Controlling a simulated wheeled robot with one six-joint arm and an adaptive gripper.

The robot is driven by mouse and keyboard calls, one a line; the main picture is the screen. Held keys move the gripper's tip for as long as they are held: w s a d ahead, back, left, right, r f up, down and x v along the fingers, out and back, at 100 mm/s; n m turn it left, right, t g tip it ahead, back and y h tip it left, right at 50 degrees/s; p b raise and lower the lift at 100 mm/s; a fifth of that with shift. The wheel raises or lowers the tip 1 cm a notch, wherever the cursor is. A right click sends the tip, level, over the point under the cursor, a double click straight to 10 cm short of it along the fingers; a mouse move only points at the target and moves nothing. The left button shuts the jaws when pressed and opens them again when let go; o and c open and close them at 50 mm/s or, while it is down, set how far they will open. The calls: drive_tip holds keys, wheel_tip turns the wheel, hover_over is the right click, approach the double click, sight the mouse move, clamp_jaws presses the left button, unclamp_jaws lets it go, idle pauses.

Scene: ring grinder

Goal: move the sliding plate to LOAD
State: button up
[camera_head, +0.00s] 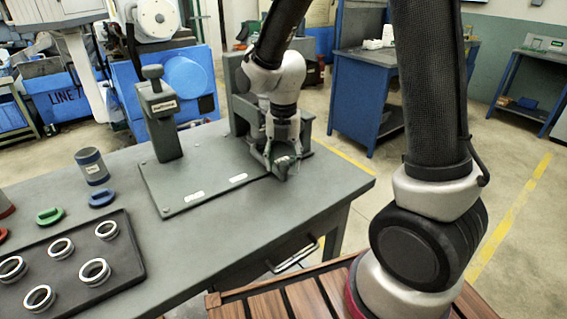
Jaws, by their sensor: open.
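The grey base plate (198,180) lies on the workbench and bears two small white labels, too small to read. A grey upright post (161,120) with a black knob and a label stands at its back left. A grey block-like fixture (243,100) stands at its right end. My gripper (283,157) points down at the front of this fixture, around or just over a small upright part there. It is open. The fingers and arm hide much of this part, so I cannot tell which piece is the sliding plate or whether the fingers touch it.
A dark tray (128,272) with several metal rings lies at the front left of the workbench (225,243). A dark cylinder (92,166) and blue, green and red pieces stand behind it. The bench's front edge has a drawer handle. The bench top before the base plate is clear.

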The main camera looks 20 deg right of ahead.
drive_tip(key=shift+f, duration=0.55)
clamp_jaws()
drive_tip(key=s+a, duration=0.1)
drive_tip(key=a, duration=0.4)
drive_tip(key=s+a, duration=0.2)
drive_tip(key=a, duration=0.2)
drive_tip(key=s+a, duration=0.1)
drive_tip(key=a, duration=0.4)
drive_tip(key=shift+s+a, duration=0.35)
drive_tip(key=shift+s, duration=0.05)
unclamp_jaws()
wheel_tip(320, 180, up, 12)
